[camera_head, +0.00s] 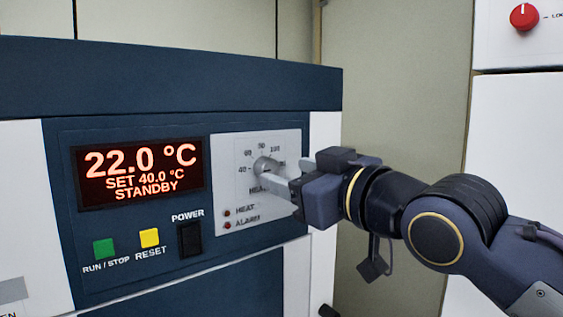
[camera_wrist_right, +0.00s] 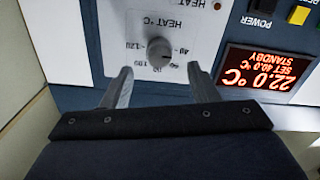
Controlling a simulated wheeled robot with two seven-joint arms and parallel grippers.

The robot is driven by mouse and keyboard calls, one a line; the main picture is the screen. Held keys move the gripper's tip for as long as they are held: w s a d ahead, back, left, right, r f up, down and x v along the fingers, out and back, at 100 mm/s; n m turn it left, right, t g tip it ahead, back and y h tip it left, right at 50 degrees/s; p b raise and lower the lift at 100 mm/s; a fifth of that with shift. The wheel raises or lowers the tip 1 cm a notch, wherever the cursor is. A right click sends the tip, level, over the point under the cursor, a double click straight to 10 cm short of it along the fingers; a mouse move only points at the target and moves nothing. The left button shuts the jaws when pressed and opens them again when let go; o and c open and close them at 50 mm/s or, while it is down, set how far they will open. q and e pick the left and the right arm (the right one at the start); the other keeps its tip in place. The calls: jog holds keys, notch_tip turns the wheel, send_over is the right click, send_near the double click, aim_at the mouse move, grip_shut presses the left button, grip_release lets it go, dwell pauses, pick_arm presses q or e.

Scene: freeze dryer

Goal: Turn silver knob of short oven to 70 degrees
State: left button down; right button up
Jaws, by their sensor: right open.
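The silver knob (camera_head: 264,166) sits on the pale dial plate of the short oven (camera_head: 190,90), with numbers printed around it. The oven's display (camera_head: 139,172) reads 22.0 °C, SET 40.0 °C, STANDBY. My right gripper (camera_head: 268,182) reaches in from the right, in front of the dial, and partly hides the lower scale. In the right wrist view the knob (camera_wrist_right: 160,51) shows upside down between the two open fingers of my right gripper (camera_wrist_right: 160,69), just past their tips. Nothing is held. My left gripper is not in view.
Left of the dial are a green run/stop button (camera_head: 104,249), a yellow reset button (camera_head: 149,238) and a black power switch (camera_head: 190,239). Heat and alarm lamps (camera_head: 227,219) sit below the knob. A white unit with a red knob (camera_head: 524,17) stands at right.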

aim_at(271, 168)
jog(key=shift+p+x, duration=0.65)
jog(key=shift+x, duration=2)
jog(key=c, duration=1)
